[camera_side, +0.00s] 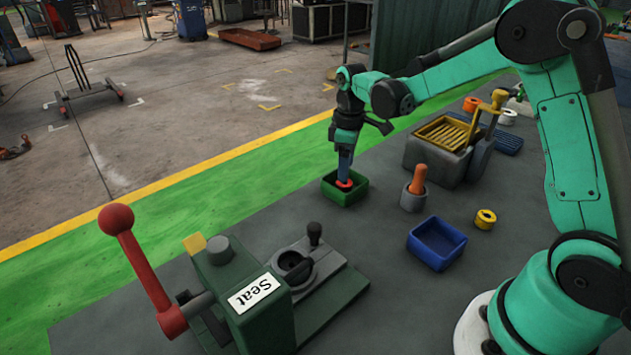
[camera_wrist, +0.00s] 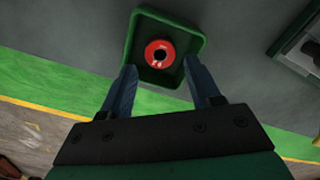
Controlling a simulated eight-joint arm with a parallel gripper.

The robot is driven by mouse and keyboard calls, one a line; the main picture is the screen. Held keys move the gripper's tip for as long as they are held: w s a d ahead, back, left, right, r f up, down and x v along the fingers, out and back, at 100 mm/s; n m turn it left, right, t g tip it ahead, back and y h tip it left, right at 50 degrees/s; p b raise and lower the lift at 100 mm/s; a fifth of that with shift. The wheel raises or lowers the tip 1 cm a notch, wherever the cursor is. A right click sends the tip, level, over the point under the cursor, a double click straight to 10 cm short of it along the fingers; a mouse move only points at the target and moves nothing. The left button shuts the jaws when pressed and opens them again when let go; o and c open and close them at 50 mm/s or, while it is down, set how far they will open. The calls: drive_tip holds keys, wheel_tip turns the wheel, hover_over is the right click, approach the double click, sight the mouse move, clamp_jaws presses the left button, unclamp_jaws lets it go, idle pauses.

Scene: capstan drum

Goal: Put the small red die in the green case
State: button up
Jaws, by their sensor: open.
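The small red die (camera_wrist: 151,50) is a round ring with a dark hole. In the wrist view it lies inside the green case (camera_wrist: 192,17), a square open tray, within its walls. In the side view my gripper (camera_side: 345,178) points down over the case; whether the fingers touch the case cannot be told.
A grey holder with an orange peg (camera_side: 418,180), a blue tray (camera_side: 437,244) and a yellow ring (camera_side: 485,219) stand to the right. A grey machine with a yellow grate (camera_side: 445,133) is behind them. A green press labelled "Seat" (camera_side: 255,293) with a red-knobbed lever is in front.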

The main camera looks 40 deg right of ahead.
wheel_tip(320, 180, up, 8)
drive_tip(key=s+a+m+t, duration=0.6)
drive_tip(key=s+a+t, duration=0.1)
drive_tip(key=s, duration=0.4)
drive_tip(key=shift+s+a+r, duration=0.35)
drive_tip(key=shift+a+r, duration=0.1)
drive_tip(key=shift+a, duration=0.2)
idle(1.0)
